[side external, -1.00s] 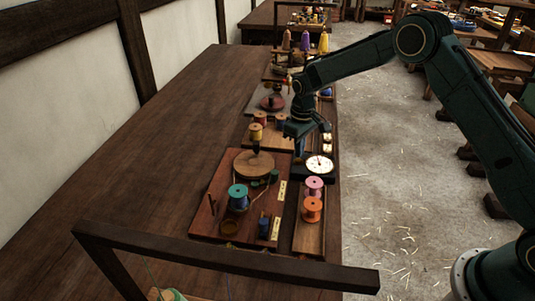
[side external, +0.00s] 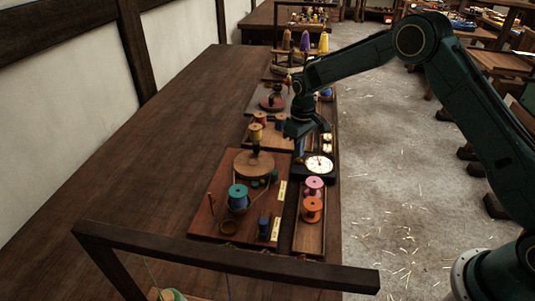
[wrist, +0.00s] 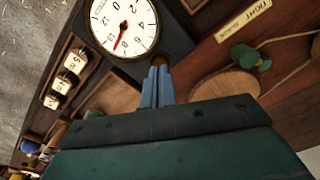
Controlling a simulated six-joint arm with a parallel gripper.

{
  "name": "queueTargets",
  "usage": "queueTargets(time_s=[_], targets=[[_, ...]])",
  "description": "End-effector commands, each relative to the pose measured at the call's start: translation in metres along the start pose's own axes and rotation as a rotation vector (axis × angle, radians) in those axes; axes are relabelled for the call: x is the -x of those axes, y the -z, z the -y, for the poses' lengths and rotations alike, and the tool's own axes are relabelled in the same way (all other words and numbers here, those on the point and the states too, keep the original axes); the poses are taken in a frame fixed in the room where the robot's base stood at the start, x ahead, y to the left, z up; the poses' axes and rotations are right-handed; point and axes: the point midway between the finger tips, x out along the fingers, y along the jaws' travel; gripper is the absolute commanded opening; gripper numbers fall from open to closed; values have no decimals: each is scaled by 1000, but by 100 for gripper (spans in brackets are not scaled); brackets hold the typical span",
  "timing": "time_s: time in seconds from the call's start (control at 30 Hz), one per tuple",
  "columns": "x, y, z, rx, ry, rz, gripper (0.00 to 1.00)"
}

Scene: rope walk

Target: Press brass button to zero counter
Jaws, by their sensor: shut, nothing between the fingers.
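A round white counter dial (side external: 319,165) with black numerals sits in a dark block in the side view. It also shows at the top of the wrist view (wrist: 125,22), where its red needle points toward the lower left. My gripper (wrist: 157,70) is shut, its two blue fingers together and empty. The brass button (wrist: 161,60) is partly hidden behind the fingertips, at the dark block's corner beside the dial. I cannot tell whether the tips touch it. In the side view my gripper (side external: 299,158) points down just left of the dial, and the button is hidden.
A teal spool (side external: 238,197) and a round wooden disc (side external: 254,164) stand on the red-brown board at left. Pink (side external: 314,186) and orange (side external: 312,208) spools stand in a tray in front. Small number tags (wrist: 62,80) lie left of the dial. The table's left side is clear.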

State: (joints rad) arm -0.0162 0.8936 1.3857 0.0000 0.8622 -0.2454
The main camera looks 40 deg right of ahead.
Motion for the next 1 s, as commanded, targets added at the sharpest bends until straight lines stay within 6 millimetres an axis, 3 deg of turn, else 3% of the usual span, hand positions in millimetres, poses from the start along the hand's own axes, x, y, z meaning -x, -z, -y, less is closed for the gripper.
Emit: queueTargets(time_s=[1.0], targets=[[-15,0,0,0,0,1,0]])
